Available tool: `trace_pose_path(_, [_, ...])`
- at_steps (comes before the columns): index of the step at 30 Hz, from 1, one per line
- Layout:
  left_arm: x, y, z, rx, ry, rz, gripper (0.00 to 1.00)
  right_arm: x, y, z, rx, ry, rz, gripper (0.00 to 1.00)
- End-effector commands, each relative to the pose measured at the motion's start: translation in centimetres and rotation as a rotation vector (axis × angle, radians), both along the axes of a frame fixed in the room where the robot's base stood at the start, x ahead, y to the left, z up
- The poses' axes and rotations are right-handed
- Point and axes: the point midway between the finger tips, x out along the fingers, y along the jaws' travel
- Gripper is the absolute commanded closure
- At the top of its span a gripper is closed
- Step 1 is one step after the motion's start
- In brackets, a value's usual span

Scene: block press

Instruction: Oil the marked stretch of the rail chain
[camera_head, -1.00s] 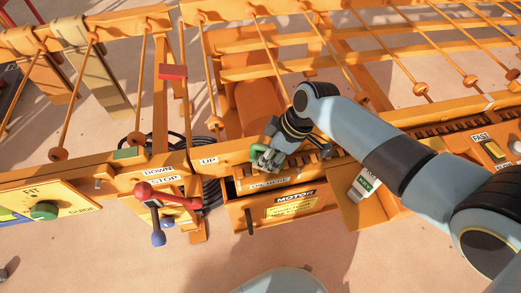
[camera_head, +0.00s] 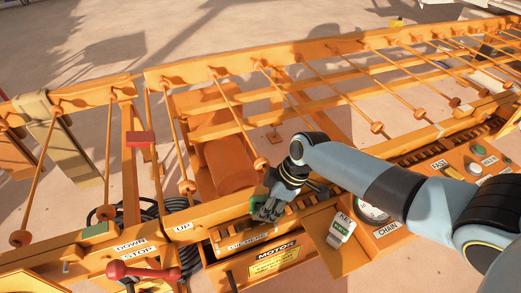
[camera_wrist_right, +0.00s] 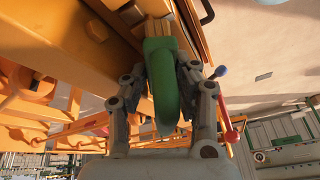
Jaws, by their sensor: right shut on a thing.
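My right gripper (camera_head: 268,208) is at the front rail of the orange machine, above an open-topped orange box with a small white label. It is shut on a green object (camera_wrist_right: 161,80), which stands between the two grey fingers in the right wrist view, tapering to a point near the palm. Its far end and any spout are hidden. A dark toothed chain strip (camera_head: 460,145) runs along the rail on the right; part of such a strip shows beside the gripper. I cannot make out a marked stretch. My left gripper is not in view.
An orange box with a yellow MOTOR plate (camera_head: 271,265) sits below the gripper. A KEY tag (camera_head: 341,229) and a CHAIN gauge (camera_head: 372,213) are to its right. Thin rods cross the frame behind.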

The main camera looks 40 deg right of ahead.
Motion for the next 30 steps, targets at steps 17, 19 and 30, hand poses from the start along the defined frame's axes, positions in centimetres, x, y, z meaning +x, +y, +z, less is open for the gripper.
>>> trace_pose_path(17, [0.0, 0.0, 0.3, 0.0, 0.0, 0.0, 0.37, -0.2, -1.0, 0.0, 0.004, -0.002, 0.0, 0.98])
trace_pose_path(19, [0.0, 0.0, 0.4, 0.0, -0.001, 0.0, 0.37, 0.0, -0.4, 0.0, 0.003, -0.002, 0.001, 0.98])
trace_pose_path(30, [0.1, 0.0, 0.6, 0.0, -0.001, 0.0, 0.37, 0.5, 1.7, -0.2, 0.003, -0.001, -0.001, 0.98])
